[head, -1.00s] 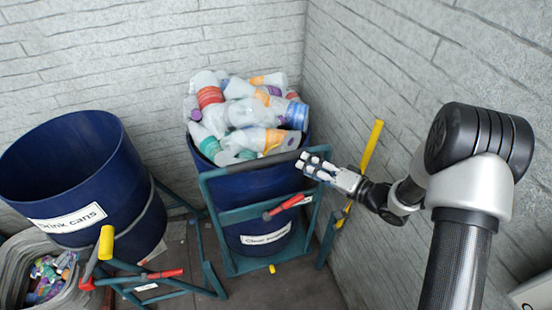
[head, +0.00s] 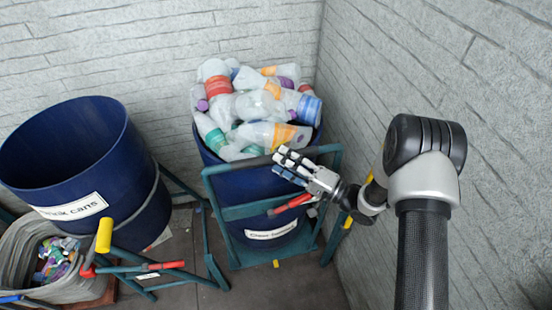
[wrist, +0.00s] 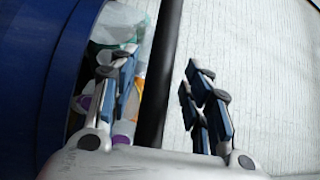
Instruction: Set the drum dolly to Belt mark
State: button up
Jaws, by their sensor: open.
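The drum dolly is a teal frame (head: 230,213) with a dark top handle bar (head: 237,165). It holds a blue drum (head: 270,186) heaped with clear plastic bottles (head: 258,112), near the wall corner. A red-gripped lever (head: 290,205) sits on its front. My gripper (head: 285,165) is open at the right half of the handle bar. In the wrist view, the dark bar (wrist: 160,75) runs between the fingers of my gripper (wrist: 164,78), with bottles and the blue drum wall to the left. I cannot tell whether the fingers touch the bar. No belt mark is recognisable.
A second blue drum (head: 80,165) labelled for drink cans stands left on its own teal stand with a yellow-tipped lever (head: 104,236). A grey bin (head: 20,262) of crushed cans is at lower left. Stone walls close in behind and right. Bare floor (head: 300,288) lies in front.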

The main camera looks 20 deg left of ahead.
jog(key=shift+x, duration=1.5)
grip_shut()
